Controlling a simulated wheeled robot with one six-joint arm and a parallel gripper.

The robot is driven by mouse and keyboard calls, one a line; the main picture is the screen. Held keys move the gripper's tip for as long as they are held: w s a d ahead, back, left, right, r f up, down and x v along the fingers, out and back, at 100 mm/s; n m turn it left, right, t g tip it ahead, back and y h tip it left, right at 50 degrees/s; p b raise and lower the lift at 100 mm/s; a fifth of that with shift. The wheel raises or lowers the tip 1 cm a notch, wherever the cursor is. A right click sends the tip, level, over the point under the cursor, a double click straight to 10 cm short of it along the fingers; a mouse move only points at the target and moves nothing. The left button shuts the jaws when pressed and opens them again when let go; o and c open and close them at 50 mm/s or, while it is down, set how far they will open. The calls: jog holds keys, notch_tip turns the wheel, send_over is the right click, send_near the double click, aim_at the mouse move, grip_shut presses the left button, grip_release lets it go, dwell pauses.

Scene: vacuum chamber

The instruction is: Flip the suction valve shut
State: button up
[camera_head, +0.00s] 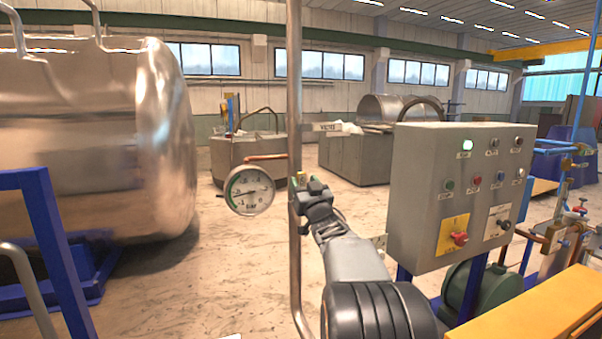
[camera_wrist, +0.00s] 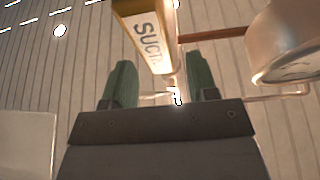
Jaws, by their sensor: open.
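My gripper (camera_head: 307,187) is at the upright pipe (camera_head: 295,110), beside a small brass-coloured fitting on it. The fitting is mostly hidden by my gripper. In the wrist view the two green fingers of my gripper (camera_wrist: 162,84) are apart. A yellow-edged piece with a white label starting "SUCT" (camera_wrist: 149,38) rises above and between them. A thin bright part of the pipe shows below it between the fingers. I cannot tell whether either finger touches anything. The valve's lever position is not clear.
A round pressure gauge (camera_head: 249,190) hangs left of the pipe on a copper tube, and is close on the right in the wrist view (camera_wrist: 288,48). A grey control box (camera_head: 410,190) stands at right. A large steel tank (camera_head: 80,140) is at left. Open floor lies between.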

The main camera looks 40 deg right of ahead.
jog(key=shift+p+x, duration=0.35)
jog(key=shift+x, duration=0.95)
jog(key=shift+c, duration=0.4)
grip_shut()
